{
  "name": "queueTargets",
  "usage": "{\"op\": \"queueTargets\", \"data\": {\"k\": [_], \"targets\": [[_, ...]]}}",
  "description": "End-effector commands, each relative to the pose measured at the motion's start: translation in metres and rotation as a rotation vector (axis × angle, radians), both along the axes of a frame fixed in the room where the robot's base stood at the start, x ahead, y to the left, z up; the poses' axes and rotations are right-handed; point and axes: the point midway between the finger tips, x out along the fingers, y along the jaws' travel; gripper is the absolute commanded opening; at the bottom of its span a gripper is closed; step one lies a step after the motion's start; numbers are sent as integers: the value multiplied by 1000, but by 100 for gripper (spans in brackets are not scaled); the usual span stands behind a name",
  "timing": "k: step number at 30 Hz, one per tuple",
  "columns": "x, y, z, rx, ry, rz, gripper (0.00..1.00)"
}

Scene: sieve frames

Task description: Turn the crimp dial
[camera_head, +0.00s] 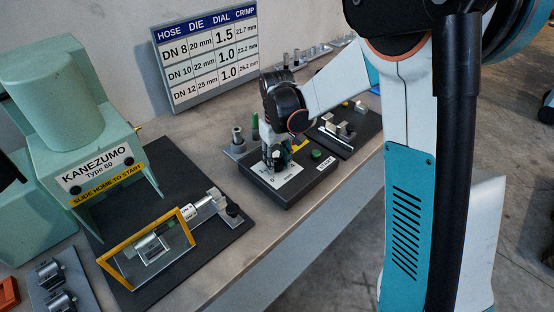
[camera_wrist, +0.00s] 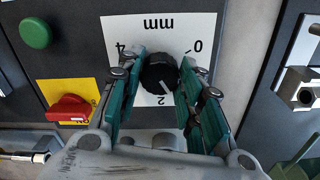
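The black round crimp dial (camera_wrist: 158,73) sits on a white scale plate (camera_wrist: 120,30) marked 0, 2, 4 and mm, upside down in the wrist view. My gripper (camera_wrist: 162,66) has one teal-padded finger on each side of the dial, very close to its edges. I cannot tell whether the pads touch it. The "2" mark shows between the fingers. In the head view my gripper (camera_head: 273,161) reaches down over the dark control box (camera_head: 293,193) and hides most of the dial.
The box also bears a green button (camera_wrist: 36,33) and a red switch (camera_wrist: 69,108) on a yellow plate. A green Kanezumo press (camera_head: 90,150) with a yellow-framed guard (camera_head: 148,247) stands left. A metal fixture (camera_head: 340,127) lies right. A hose chart (camera_head: 206,55) stands behind.

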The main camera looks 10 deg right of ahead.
Motion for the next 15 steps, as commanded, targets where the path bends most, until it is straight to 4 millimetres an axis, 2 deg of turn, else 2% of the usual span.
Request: {"op": "queueTargets", "data": {"k": [1,2,3,15], "targets": [[0,0,0,0,0,0,45],[0,0,0,0,0,0,52],[0,0,0,0,0,0,54],[0,0,5,0,0,-1,54]]}}
